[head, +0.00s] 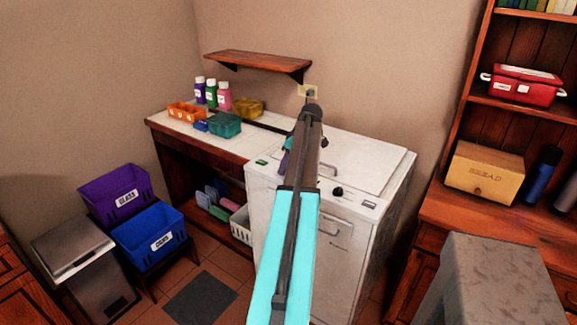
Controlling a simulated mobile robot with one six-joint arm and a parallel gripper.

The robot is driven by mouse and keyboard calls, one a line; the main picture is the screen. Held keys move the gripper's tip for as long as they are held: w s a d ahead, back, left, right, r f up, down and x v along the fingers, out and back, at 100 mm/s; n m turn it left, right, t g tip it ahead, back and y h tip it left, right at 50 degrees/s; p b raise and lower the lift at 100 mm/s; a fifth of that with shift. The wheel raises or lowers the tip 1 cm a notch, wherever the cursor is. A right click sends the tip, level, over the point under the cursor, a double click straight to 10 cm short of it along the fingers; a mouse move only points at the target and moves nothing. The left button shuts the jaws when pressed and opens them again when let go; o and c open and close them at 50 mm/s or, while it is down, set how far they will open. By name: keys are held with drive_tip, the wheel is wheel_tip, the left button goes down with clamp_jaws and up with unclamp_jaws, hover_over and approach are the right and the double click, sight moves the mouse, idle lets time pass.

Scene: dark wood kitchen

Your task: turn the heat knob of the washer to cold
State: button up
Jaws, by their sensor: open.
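The white washer (378,165) stands in the middle with its lid closed. A round black knob (337,191) shows on its top front panel, just right of my arm. Its pointer and markings are too small to read. My arm crosses in front of the washer and hides part of the panel, so I cannot tell whether other knobs are there. My gripper (287,157) is mostly hidden behind the arm, over the left part of the washer top. It is open, apart from the black knob and to its upper left.
A counter with bottles (211,93) and small bins (225,124) adjoins the washer's left side. A wooden shelf (257,65) hangs above. Purple (115,186) and blue (150,235) crates stand at left. A wooden hutch (480,207) and grey stool (500,270) stand at right.

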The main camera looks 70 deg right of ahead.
drive_tip(key=b+v, duration=0.2)
drive_tip(key=v, duration=1.1)
idle(0.4)
